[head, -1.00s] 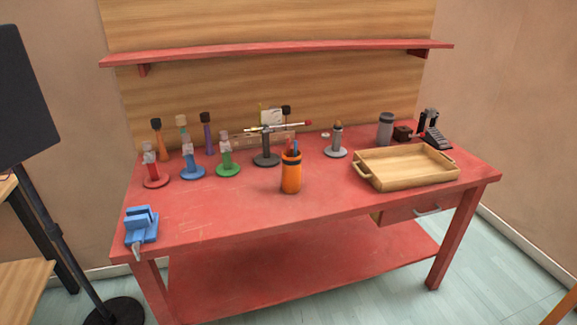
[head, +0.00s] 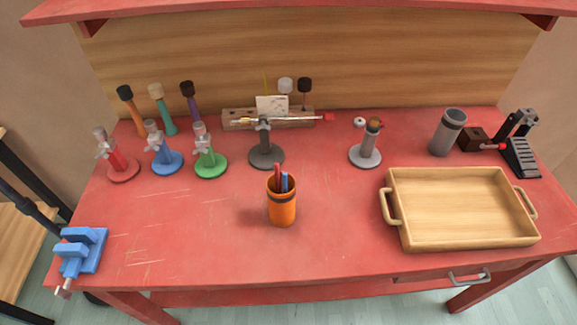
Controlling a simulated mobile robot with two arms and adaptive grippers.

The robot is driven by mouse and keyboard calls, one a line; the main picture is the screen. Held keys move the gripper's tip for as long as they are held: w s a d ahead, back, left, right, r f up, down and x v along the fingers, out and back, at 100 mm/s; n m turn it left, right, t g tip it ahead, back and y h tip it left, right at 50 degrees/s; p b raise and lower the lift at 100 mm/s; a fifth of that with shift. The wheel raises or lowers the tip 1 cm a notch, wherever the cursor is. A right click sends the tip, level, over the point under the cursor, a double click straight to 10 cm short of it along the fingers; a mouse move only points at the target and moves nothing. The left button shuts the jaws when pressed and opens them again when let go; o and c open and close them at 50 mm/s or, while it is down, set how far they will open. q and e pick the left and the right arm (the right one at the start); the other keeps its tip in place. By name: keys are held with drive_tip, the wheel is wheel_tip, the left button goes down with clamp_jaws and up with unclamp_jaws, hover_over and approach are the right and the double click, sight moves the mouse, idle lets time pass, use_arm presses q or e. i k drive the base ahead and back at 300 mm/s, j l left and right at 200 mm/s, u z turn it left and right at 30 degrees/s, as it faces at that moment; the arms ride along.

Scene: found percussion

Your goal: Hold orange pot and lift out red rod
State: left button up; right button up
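The orange pot (head: 282,209) stands upright on the red workbench, near the middle. It has a dark band near its rim. The red rod (head: 277,175) stands in the pot, and its top sticks out above the rim. A blue rod (head: 285,182) stands beside it on the right. The lower parts of both rods are hidden inside the pot. Neither of my grippers shows in the head view.
A wooden tray (head: 460,242) lies right of the pot, and a blue vise (head: 82,250) sits at the front left edge. Coloured stands, including a green one (head: 208,165), and a dark stand (head: 266,155) are behind. The bench around the pot is clear.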

sight(276, 165)
drive_tip(key=k+j, duration=0.85)
drive_tip(key=k, duration=0.15)
